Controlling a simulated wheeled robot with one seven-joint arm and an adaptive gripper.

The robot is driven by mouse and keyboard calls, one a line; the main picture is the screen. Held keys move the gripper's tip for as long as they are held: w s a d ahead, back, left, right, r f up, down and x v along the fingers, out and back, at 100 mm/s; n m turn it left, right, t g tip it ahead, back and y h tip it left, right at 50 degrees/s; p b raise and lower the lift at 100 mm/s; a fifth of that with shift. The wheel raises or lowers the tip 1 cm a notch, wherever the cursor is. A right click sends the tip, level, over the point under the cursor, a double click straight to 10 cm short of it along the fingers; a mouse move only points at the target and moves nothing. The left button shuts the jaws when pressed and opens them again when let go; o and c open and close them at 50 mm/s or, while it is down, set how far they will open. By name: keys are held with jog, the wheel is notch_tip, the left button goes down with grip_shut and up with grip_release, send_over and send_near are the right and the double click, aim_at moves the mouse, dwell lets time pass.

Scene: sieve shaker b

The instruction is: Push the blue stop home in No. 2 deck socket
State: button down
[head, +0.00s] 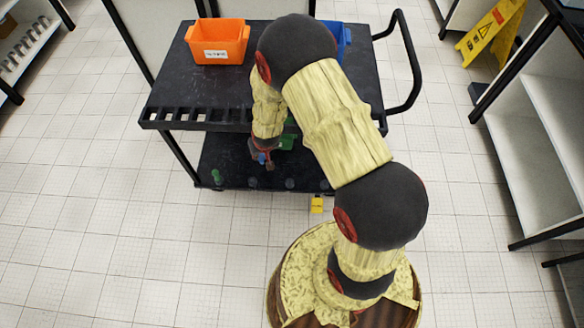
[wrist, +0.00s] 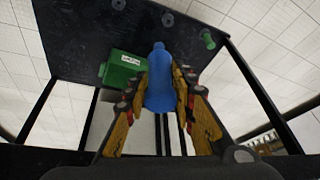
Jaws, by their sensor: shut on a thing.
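My gripper (head: 264,158) is shut on the blue stop (wrist: 160,82) and holds it between both fingers, over the cart's lower deck (head: 232,156). In the wrist view, the stop's narrow end points away from the gripper, toward a dark round socket (wrist: 168,19). The stop appears apart from that socket; its height over the deck is hard to tell. In the head view, grey sockets (head: 290,184) line the deck's front edge. A green stop (head: 217,177) stands at the left end of that row. I cannot read any socket number.
A green bin (wrist: 122,70) stands on the lower deck beside my gripper. The slotted upper deck (head: 175,80) carries an orange bin (head: 217,42) and a blue bin (head: 344,40). A yellow tag (head: 317,204) shows at the front edge. Shelves stand right.

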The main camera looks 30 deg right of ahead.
jog(key=w+d+f+m+g+h, duration=0.1)
jog(key=d+f+m, duration=0.2)
jog(key=f, duration=1.1)
jog(key=d+f+m+h+b, duration=0.1)
jog(key=d+f+m, duration=0.3)
jog(key=d+f, duration=0.6)
jog(key=shift+w+d+f+m+g+h, duration=0.3)
jog(key=shift+w+f+g+h, duration=0.15)
jog(key=shift+f, duration=2.05)
jog(key=shift+s+a+b, duration=0.1)
jog(key=shift+b, duration=0.2)
jog(key=shift+f+b, duration=2.2)
jog(key=shift+f, duration=0.7)
jog(key=shift+f+b, duration=0.6)
jog(key=shift+f, duration=1.4)
jog(key=c, duration=1.4)
grip_release()
jog(key=shift+r, duration=0.15)
